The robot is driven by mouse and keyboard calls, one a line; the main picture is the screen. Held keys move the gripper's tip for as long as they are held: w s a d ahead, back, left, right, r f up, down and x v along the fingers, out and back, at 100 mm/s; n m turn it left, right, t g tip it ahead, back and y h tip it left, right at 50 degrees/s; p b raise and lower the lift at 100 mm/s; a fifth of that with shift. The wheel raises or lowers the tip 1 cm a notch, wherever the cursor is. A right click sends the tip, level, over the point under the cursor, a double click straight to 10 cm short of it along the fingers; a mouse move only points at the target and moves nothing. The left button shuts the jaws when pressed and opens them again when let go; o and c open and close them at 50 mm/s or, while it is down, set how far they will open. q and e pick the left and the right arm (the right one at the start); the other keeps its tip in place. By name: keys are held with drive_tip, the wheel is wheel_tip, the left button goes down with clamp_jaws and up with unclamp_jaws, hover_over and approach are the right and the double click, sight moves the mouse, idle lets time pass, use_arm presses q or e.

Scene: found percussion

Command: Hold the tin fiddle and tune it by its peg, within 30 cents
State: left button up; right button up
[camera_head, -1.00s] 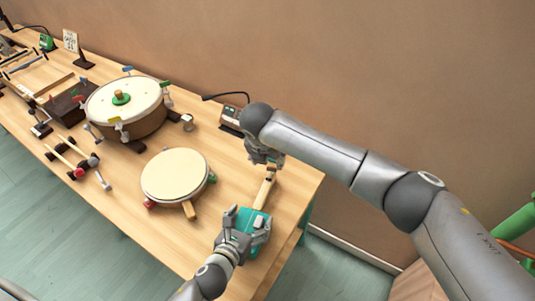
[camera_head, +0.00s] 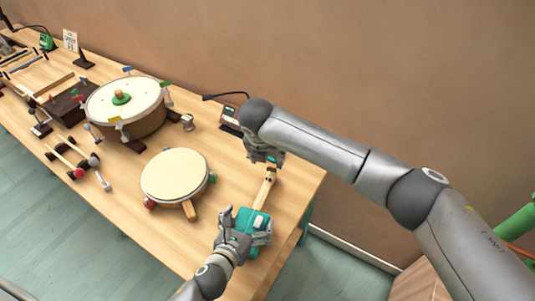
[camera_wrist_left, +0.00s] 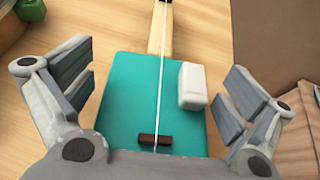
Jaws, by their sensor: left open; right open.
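The tin fiddle lies on the table, with a flat teal body (camera_head: 257,229), a pale wooden neck (camera_head: 264,193) and one string. In the left wrist view its teal body (camera_wrist_left: 125,95) carries a dark bridge (camera_wrist_left: 154,140) and a white block (camera_wrist_left: 192,86). My left gripper (camera_head: 247,226) is open over the body, one finger on each side; the wrist view shows both fingers (camera_wrist_left: 160,85) apart from its edges. My right gripper (camera_head: 264,157) is by the far end of the neck, its fingers mostly hidden behind its own hand. The peg is not clearly visible.
A round cream drum (camera_head: 174,175) on short legs stands left of the fiddle. A larger drum (camera_head: 126,103) with coloured clamps stands further back. A small dark device (camera_head: 230,116) with a cable is near the wall. Bare table lies between the round drum and the fiddle.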

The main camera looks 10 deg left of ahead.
use_arm(q)
drive_tip(key=v, duration=1.2)
drive_tip(key=shift+a+f, duration=0.1)
